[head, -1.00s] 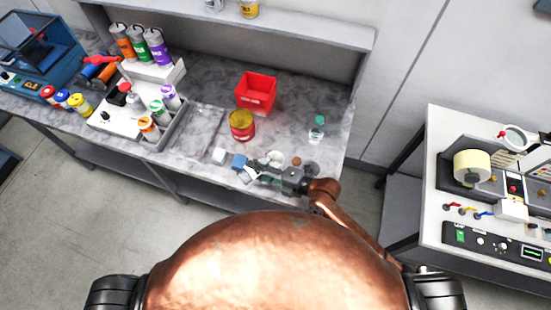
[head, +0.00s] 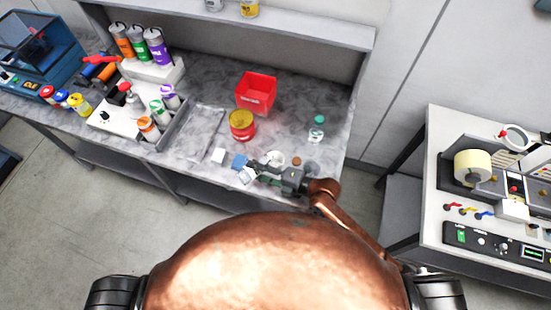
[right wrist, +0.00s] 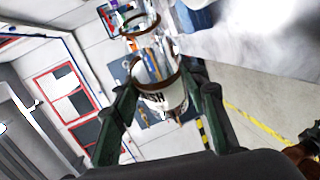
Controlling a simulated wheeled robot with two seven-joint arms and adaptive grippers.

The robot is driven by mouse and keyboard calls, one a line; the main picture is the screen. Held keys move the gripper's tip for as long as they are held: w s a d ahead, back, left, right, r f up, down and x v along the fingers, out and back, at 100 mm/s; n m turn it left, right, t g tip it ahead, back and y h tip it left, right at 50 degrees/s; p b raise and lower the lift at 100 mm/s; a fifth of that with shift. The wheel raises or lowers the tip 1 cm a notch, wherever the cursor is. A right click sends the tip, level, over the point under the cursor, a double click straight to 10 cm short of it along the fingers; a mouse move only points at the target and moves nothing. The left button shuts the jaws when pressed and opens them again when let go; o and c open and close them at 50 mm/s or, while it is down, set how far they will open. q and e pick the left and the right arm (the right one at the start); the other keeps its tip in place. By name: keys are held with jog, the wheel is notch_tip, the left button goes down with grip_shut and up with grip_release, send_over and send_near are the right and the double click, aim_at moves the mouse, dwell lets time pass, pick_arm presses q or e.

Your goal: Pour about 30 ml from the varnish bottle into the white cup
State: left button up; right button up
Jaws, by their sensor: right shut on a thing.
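My right gripper (head: 262,172) is at the front edge of the marble bench. In the right wrist view its fingers (right wrist: 160,100) are shut on a clear bottle (right wrist: 160,92) with a pale label and brownish bands. I take it for the varnish bottle; its lettering is too small to read fully. In the head view the held bottle shows only as a small pale shape (head: 246,175). A round white thing (head: 276,157), likely the white cup, stands just behind my gripper, partly hidden by it. The liquid level and any flow cannot be made out. My left gripper is not in view.
A blue block (head: 239,161) and a white block (head: 218,155) are close left of the gripper. A red-and-yellow tin (head: 242,125), red bin (head: 256,92), brown-topped item (head: 297,163) and teal-capped bottle (head: 317,128) stand nearby.

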jog(key=shift+r+p, duration=0.2)
jog(key=shift+p, duration=0.2)
jog(key=p, duration=0.1)
jog(key=n+h+p, duration=0.1)
jog(key=p, duration=0.1)
jog(key=shift+a+f+n, duration=0.1)
jog(key=shift+f+n, duration=0.15)
jog(key=shift+n, duration=0.05)
jog(key=shift+f+p, duration=0.1)
jog(key=shift+p, duration=0.4)
jog(key=shift+f+n+t+h, duration=0.2)
jog(key=shift+n+t+h, duration=0.1)
jog(key=shift+w, duration=0.1)
jog(key=shift+d+n+h+p, duration=0.25)
jog(key=shift+n+h+p, duration=0.05)
jog(key=shift+n, duration=0.1)
jog(key=shift+w, duration=0.1)
jog(key=shift+r, duration=0.1)
